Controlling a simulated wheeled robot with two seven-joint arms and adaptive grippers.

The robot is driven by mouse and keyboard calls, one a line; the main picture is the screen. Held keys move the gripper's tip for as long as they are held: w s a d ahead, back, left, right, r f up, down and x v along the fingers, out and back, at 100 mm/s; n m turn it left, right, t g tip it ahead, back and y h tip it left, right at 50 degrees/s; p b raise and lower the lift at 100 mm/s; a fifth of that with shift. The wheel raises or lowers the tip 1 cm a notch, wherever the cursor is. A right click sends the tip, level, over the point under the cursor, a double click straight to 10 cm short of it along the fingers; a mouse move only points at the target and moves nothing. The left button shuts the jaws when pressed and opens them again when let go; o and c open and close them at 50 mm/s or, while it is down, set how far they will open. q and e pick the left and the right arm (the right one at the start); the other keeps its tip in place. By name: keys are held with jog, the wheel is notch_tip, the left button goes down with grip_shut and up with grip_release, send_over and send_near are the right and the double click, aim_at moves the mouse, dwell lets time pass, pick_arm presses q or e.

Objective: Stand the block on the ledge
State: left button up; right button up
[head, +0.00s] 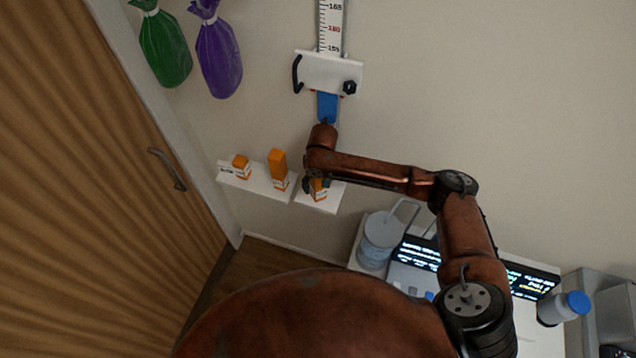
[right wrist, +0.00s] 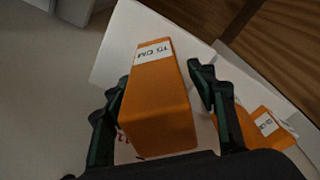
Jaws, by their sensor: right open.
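An orange block (right wrist: 158,105) with a white "15 CM" label lies between the fingers of my right gripper (right wrist: 158,77). In the head view the block (head: 320,187) is partly hidden behind my right gripper (head: 315,184) and appears upright on the right white ledge (head: 326,205). The ledge also shows behind the block in the right wrist view (right wrist: 118,52). My right gripper is open around the block, with a gap at the right finger; contact at the left finger is unclear. My left gripper is not in view.
A left white ledge (head: 255,180) holds a short orange block (head: 240,165) and a taller one (head: 278,165), close beside my right gripper. Above is a wall-mounted scale (head: 331,25) with a white slider (head: 328,74). A clear jug (head: 380,242) stands lower right.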

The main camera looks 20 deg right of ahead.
jog(key=r, duration=0.3)
jog(key=r+b, duration=0.1)
jog(key=r, duration=0.3)
jog(key=s+r+b, duration=0.1)
jog(key=r, duration=0.2)
jog(key=shift+s+d+r, duration=0.1)
jog(key=shift+r, duration=0.3)
jog(key=shift+s+r, duration=0.1)
jog(key=shift+r, duration=0.6)
